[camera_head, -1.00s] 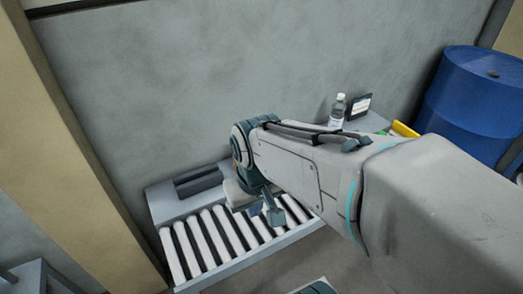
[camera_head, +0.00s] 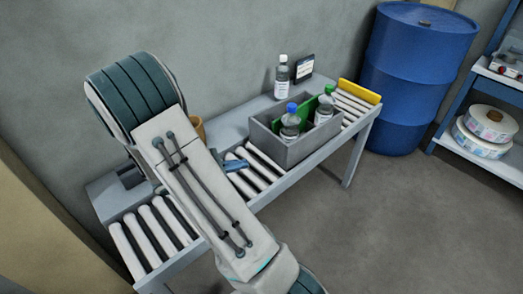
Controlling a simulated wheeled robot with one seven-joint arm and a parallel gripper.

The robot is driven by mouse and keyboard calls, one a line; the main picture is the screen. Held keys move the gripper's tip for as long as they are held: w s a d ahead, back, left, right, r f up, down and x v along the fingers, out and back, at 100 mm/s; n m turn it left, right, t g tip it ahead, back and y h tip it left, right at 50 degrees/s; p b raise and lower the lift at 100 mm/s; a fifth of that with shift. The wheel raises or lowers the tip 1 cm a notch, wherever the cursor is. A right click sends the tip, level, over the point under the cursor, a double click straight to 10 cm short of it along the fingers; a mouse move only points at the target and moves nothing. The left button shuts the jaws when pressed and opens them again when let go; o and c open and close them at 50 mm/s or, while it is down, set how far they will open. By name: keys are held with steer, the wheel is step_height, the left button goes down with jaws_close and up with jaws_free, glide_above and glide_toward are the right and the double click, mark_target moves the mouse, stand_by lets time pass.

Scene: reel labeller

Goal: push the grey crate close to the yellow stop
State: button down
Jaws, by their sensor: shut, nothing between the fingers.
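The grey crate (camera_head: 302,148) sits upright on the roller conveyor. It holds a bottle with a blue cap (camera_head: 290,123), a bottle with a green cap (camera_head: 324,108) and a green piece. The yellow stop (camera_head: 360,92) stands across the conveyor's far right end. A short stretch of bare rollers shows between crate and stop. My gripper (camera_head: 237,165) is shut and empty, low over the rollers just left of the crate. My arm hides part of it, and I cannot tell whether it touches the crate.
The roller conveyor (camera_head: 266,181) runs from lower left to upper right along the wall. A clear bottle (camera_head: 282,77) and a small dark screen (camera_head: 304,68) stand behind the crate. A blue drum (camera_head: 418,80) is beyond the stop. A shelf with white reels (camera_head: 487,125) is at right.

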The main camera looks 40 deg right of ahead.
mark_target(269, 141)
steer(key=w+f+n+t+h, duration=0.1)
steer(key=w+f+n+t, duration=0.1)
steer(key=w+f+n+t+h+b, duration=0.1)
steer(key=w+f+n+t+h, duration=0.1)
steer(key=w+f+n, duration=0.1)
steer(key=shift+w+d+f+n, duration=0.1)
steer(key=shift+w+f+n, duration=0.2)
steer(key=shift+f, duration=0.05)
steer(key=d, duration=0.4)
steer(key=d+b, duration=0.1)
steer(key=d, duration=0.4)
steer(key=w+d+b, duration=0.1)
steer(key=d, duration=0.3)
steer(key=shift+w+d, duration=0.1)
steer(key=shift+d, duration=0.35)
steer(key=shift+w, duration=0.1)
